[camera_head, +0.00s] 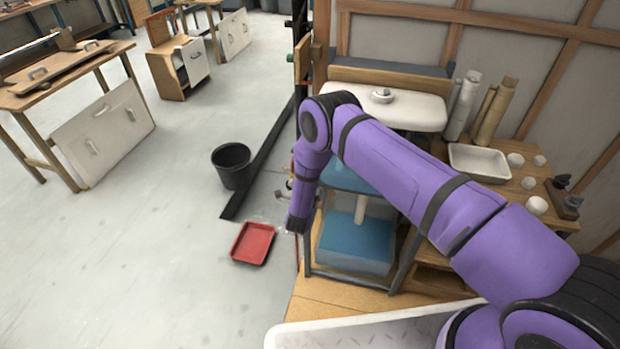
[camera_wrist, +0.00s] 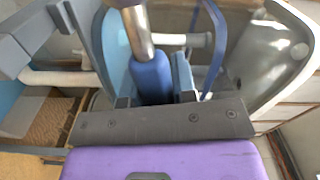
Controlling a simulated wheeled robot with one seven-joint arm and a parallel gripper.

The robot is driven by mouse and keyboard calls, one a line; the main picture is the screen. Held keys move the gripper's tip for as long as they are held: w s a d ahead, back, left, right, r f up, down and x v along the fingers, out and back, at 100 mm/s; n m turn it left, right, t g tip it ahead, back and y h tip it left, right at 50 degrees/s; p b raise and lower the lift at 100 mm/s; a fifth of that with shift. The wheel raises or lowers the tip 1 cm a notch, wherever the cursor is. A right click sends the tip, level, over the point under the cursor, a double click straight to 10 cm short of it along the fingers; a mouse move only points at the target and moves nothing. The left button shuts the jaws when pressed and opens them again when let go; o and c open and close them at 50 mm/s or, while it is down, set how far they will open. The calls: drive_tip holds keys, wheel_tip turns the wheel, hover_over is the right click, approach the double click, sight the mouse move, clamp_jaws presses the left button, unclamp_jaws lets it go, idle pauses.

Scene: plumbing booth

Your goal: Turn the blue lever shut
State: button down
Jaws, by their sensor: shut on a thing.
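The blue lever (camera_wrist: 150,78) shows in the middle of the wrist view, with a shiny metal stem (camera_wrist: 137,34) at its upper end. My gripper (camera_wrist: 160,68) is shut on the lever, which lies between its fingers just beyond the dark palm bar. In the head view my purple arm reaches to the left side of the sink stand and its end points down there. The lever and the fingertips cannot be made out in that view.
A white sink (camera_head: 390,108) tops the stand, with a blue box (camera_head: 355,243) below. A red tray (camera_head: 253,243) and a black bucket (camera_head: 231,165) are on the floor to the left. A wooden bench with a white tray (camera_head: 480,160) stands right. Open floor lies left.

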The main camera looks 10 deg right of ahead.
drive_tip(key=shift+s+d+f+m, duration=0.1)
drive_tip(key=shift+f+m, duration=0.9)
drive_tip(key=shift+m, duration=0.3)
drive_tip(key=c, duration=0.9)
unclamp_jaws()
drive_tip(key=v, duration=1)
drive_tip(key=shift+s, duration=0.4)
